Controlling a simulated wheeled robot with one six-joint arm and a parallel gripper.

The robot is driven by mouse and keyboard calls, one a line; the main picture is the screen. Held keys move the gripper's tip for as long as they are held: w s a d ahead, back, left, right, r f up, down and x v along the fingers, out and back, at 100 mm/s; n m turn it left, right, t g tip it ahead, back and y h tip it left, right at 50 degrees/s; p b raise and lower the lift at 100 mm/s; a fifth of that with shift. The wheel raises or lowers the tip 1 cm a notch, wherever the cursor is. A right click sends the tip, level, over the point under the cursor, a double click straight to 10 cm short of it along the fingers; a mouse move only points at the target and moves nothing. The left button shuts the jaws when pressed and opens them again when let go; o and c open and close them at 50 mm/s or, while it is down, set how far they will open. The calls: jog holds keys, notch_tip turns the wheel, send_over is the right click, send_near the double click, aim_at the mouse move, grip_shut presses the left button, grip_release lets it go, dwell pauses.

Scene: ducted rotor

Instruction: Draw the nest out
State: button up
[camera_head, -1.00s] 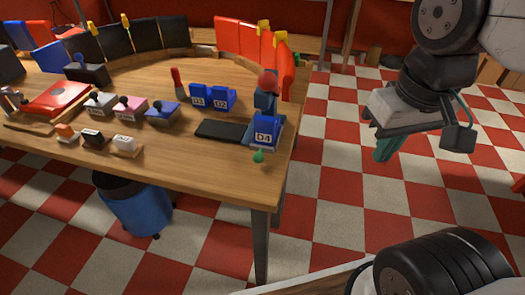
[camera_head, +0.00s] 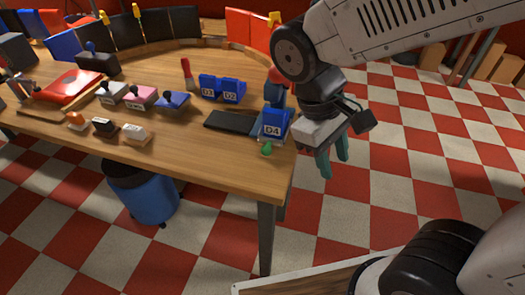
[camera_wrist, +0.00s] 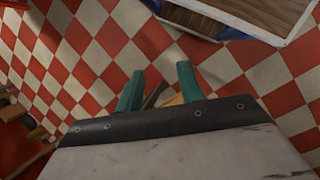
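My gripper (camera_head: 333,160) hangs over the floor, just off the right end of the wooden table. Its two teal fingers point down, apart and empty; they also show in the wrist view (camera_wrist: 159,88). Nothing in view is clearly the nest. The blue block marked D4 (camera_head: 274,125) stands at the table's right end, left of my gripper and apart from it. A green knob (camera_head: 266,149) is in front of it. Two more blue numbered blocks (camera_head: 221,89) stand further back. A dark flat pad (camera_head: 228,121) lies beside the D4 block.
The wooden table (camera_head: 200,171) carries several stamps (camera_head: 138,97), a red flat case (camera_head: 68,87) and a row of dark upright panels (camera_head: 150,27). A blue bin (camera_head: 146,196) stands under it. Checkered floor (camera_head: 400,155) is open to the right.

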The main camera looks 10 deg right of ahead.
aim_at(262, 152)
jog(key=w+a+f+n+t+h, duration=0.2)
jog(key=a+f+n, duration=0.2)
jog(key=w+a+f+n+t+h, duration=0.1)
jog(key=w+a+f+n+h, duration=0.2)
jog(key=a+n, duration=0.1)
jog(key=w+a+f+n+t+h, duration=0.2)
jog(key=w+a+f+n, duration=0.1)
jog(key=a+f+n, duration=0.1)
jog(key=shift+a+f+t+h, duration=0.2)
jog(key=shift+f+t+h, duration=0.1)
jog(key=shift+f, duration=0.05)
jog(key=shift+w+a+f+n+t, duration=0.65)
jog(key=shift+a+n+t, duration=0.2)
jog(key=shift+n, duration=0.15)
jog(key=w, duration=0.1)
jog(key=w+a+n+t, duration=0.1)
jog(key=w+a+t, duration=0.1)
jog(key=shift+w+r+n, duration=0.3)
jog(key=shift+r+n, duration=0.05)
jog(key=shift+n, duration=0.05)
jog(key=shift+w+r, duration=0.2)
jog(key=shift+w, duration=0.05)
jog(key=x, duration=0.7)
jog(key=shift+w+d, duration=0.15)
jog(key=shift+d, duration=0.2)
